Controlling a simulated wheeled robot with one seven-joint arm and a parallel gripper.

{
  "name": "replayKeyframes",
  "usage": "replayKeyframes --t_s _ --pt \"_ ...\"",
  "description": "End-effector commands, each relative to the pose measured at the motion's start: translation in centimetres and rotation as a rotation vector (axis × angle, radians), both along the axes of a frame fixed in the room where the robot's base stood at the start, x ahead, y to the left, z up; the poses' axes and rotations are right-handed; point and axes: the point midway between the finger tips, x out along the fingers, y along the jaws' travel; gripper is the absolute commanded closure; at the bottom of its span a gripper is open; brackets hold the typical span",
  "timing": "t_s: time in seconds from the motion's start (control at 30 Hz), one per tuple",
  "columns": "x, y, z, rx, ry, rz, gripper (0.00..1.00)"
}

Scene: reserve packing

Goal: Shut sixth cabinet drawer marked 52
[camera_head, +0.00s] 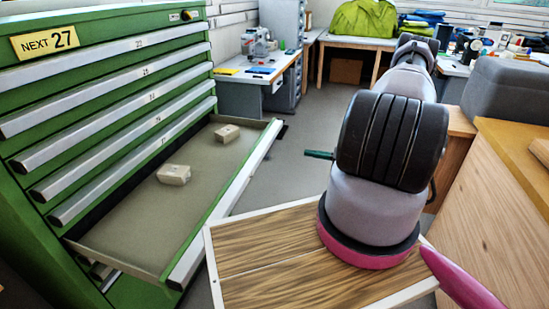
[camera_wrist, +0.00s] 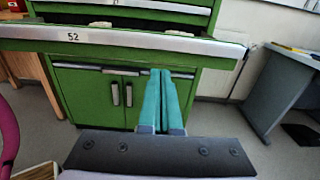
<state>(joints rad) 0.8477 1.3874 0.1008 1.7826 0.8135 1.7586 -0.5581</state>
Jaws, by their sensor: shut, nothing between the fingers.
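The fingertips appear just below the drawer front; contact cannot be told. In the head view a teal fingertip (camera_head: 320,154) points left toward the drawer, beside my arm.
Two pale blocks, one nearer (camera_head: 173,175) and one farther (camera_head: 227,133), lie in the open drawer. The drawers above look shut. Cabinet doors (camera_wrist: 120,95) are below. A wooden counter (camera_head: 500,190) stands at right. Grey floor (camera_head: 290,170) is clear beside the drawer.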

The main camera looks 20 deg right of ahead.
Motion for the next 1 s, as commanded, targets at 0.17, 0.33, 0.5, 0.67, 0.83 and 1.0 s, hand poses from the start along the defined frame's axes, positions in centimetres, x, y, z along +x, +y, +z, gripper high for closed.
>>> replayKeyframes --t_s 0.17,0.33,0.5,0.67,0.83,1.0 --pt "0.4 0.6 -0.5 0.014 0.002 -0.016 1.0" --pt "2.0 2.9 -0.5 0.013 0.002 -0.011 1.0" --pt "4.2 6.0 -0.5 0.013 0.002 -0.011 1.0" --pt "6.1 8.6 -0.5 0.012 0.003 -0.011 1.0" --pt "7.5 10.4 -0.5 0.012 0.003 -0.013 1.0" --pt "8.1 11.1 -0.5 0.012 0.003 -0.015 1.0"
